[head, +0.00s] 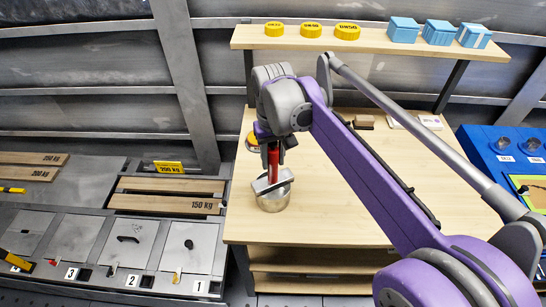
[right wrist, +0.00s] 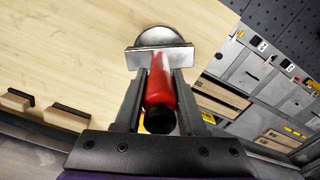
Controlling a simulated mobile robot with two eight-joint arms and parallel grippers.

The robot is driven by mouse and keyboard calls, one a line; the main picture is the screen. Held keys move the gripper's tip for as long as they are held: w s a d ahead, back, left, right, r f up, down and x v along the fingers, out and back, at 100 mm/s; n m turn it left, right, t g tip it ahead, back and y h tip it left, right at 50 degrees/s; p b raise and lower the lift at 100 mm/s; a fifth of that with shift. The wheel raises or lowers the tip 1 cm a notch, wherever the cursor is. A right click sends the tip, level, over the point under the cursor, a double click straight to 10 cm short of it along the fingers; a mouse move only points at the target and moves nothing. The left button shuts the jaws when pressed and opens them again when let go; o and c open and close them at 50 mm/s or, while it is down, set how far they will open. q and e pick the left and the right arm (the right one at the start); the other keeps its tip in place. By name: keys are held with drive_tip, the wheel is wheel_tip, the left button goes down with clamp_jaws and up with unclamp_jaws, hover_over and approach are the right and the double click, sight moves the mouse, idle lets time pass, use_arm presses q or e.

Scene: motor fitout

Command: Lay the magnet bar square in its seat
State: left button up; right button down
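The magnet bar appears to be a flat grey metal bar (head: 270,185) with a red handle (head: 273,163) standing up from it. In the right wrist view the red handle (right wrist: 161,85) lies between the fingers of my right gripper (right wrist: 157,78), which appear closed on it. In the head view the right gripper (head: 273,145) is above the handle. The bar lies across the top of a round metal cup (head: 274,201) near the table's left edge, looking slanted in the head view. Whether it is seated or just above the rim is hidden. My left gripper is not in view.
The wooden table (head: 330,220) is mostly clear in front. A shelf (head: 375,42) behind holds yellow discs (head: 347,32) and blue boxes (head: 439,32). A blue panel (head: 500,165) stands at right. Grey hatches (head: 135,243) and weight-marked planks (head: 165,204) lie left.

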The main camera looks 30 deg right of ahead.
drive_tip(key=shift+c, duration=2.1)
unclamp_jaws()
wheel_tip(320, 180, up, 11)
drive_tip(key=shift+f+p, duration=0.1)
drive_tip(key=shift+p, duration=0.55)
drive_tip(key=s+a+f+n+t+p, duration=0.1)
drive_tip(key=s+a+f+t+p, duration=0.1)
drive_tip(key=s+f, duration=0.5)
drive_tip(key=s+a+f+n+t+p, duration=0.1)
drive_tip(key=s+a+f+t+p, duration=0.1)
drive_tip(key=s+f, duration=0.6)
wheel_tip(320, 180, down, 2)
drive_tip(key=a+t, duration=0.1)
drive_tip(key=a, duration=0.1)
drive_tip(key=shift+s+a+p, duration=0.2)
drive_tip(key=shift+a+p, duration=0.15)
drive_tip(key=shift+a, duration=0.05)
